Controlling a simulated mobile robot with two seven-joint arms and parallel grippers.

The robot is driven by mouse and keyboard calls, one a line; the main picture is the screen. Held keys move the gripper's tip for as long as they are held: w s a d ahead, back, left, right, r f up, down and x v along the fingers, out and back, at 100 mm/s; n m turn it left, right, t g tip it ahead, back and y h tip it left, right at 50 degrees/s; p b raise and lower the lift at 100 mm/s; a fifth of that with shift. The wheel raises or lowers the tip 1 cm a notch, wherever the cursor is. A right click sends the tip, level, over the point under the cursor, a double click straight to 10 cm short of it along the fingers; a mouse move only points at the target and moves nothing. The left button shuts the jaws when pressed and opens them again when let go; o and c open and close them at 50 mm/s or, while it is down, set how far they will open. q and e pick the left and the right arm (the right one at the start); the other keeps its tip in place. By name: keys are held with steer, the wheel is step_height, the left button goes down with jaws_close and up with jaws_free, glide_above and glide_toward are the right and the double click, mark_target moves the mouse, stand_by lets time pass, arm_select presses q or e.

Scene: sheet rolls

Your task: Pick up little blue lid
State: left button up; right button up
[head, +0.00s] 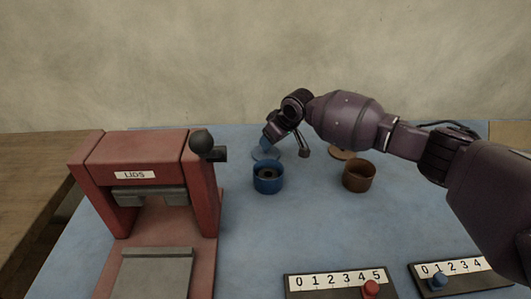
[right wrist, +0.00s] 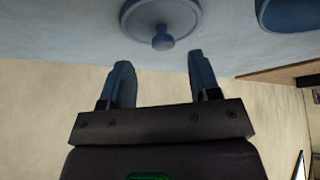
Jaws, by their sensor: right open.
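The little blue lid (head: 266,155) lies flat on the blue table top just behind the blue pot (head: 268,182), partly hidden by my right gripper (head: 286,147). In the right wrist view the lid (right wrist: 143,20) is a round disc with a small knob, at the top middle. My right gripper (right wrist: 158,78) is open there, with its two fingers apart, nothing between them, and the lid beyond their tips. The blue pot (right wrist: 290,12) also shows partly at the upper right. My left gripper is not in view.
A brown pot (head: 358,177) stands to the right, with a brown lid (head: 343,154) behind it, partly hidden by my arm. A red press marked LIDS (head: 205,200) stands at left. Two number strips with sliders (head: 335,282) (head: 455,272) lie in front.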

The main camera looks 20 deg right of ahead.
mark_target(258, 153)
steer(key=b+x, duration=0.1)
steer(key=x, duration=0.3)
steer(key=shift+s+a+f, duration=0.1)
steer(key=shift+a, duration=0.05)
steer(key=c, duration=1)
